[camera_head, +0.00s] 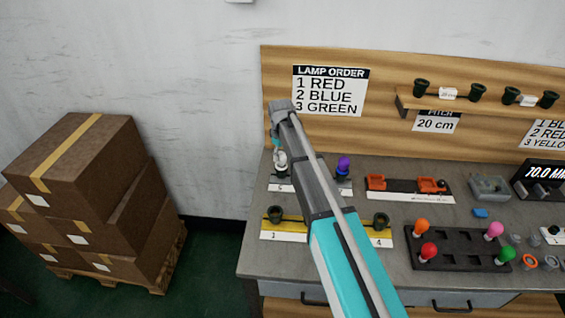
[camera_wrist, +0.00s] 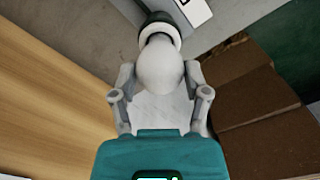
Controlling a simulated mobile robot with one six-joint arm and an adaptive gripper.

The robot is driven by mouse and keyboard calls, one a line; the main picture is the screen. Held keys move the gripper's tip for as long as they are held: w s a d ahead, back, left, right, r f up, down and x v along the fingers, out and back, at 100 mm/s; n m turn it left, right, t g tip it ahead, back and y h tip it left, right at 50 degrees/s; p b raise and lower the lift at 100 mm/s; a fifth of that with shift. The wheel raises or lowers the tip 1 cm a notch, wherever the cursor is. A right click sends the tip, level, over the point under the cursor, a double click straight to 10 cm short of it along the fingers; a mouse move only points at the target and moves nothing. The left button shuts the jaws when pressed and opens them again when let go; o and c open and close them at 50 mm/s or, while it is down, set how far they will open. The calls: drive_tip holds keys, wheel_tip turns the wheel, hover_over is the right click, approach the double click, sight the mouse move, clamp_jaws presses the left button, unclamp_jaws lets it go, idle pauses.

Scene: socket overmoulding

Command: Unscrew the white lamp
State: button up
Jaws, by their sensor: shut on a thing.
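The white lamp (camera_wrist: 160,62) is in the middle of the wrist view, its far end at a dark socket (camera_wrist: 158,20) with a pale ring between them. My gripper (camera_wrist: 160,76) has one finger on each side of the lamp's bulb and is shut on it. In the head view the white lamp (camera_head: 281,168) shows low beside my arm, over a white-labelled strip at the bench's left. My gripper (camera_head: 277,143) is above it, partly hidden by my wrist. Whether the lamp's thread is still engaged cannot be told.
A purple lamp (camera_head: 344,165) stands to the right, close to my arm. A yellow strip (camera_head: 290,224) with dark sockets lies in front. A dark tray (camera_head: 455,237) holds several coloured lamps. A wooden back panel (camera_head: 280,80) rises behind; stacked boxes (camera_head: 90,200) stand left.

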drive_tip(key=shift+n, duration=0.4)
drive_tip(key=shift+n, duration=2)
drive_tip(key=shift+r+n, duration=0.1)
drive_tip(key=shift+n, duration=2.2)
drive_tip(key=shift+n, duration=2.3)
